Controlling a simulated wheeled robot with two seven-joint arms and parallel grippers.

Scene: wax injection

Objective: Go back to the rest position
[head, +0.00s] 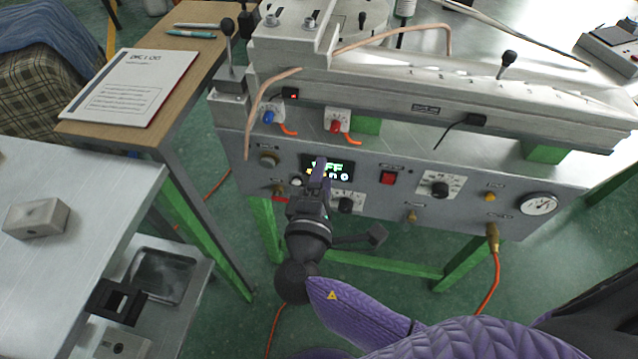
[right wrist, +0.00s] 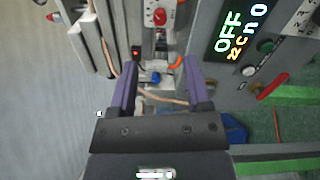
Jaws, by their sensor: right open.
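My right gripper (head: 319,172) is in front of the machine's grey control panel (head: 380,215), close to the lit display (head: 330,168). In the right wrist view my right gripper (right wrist: 160,75) has its two purple fingers apart, with nothing held between them. Behind the gap show a blue knob (right wrist: 153,78) and a copper-coloured tube (right wrist: 165,98). I cannot tell from these views whether a finger touches the panel. My left gripper is in neither view.
The panel carries a red switch (head: 388,178), a dial knob (head: 439,187) and a gauge (head: 539,204). A wooden table (head: 180,75) with a paper (head: 130,85) stands at the left. A metal table (head: 70,200) with a grey block (head: 36,218) is nearer. Green floor shows between them.

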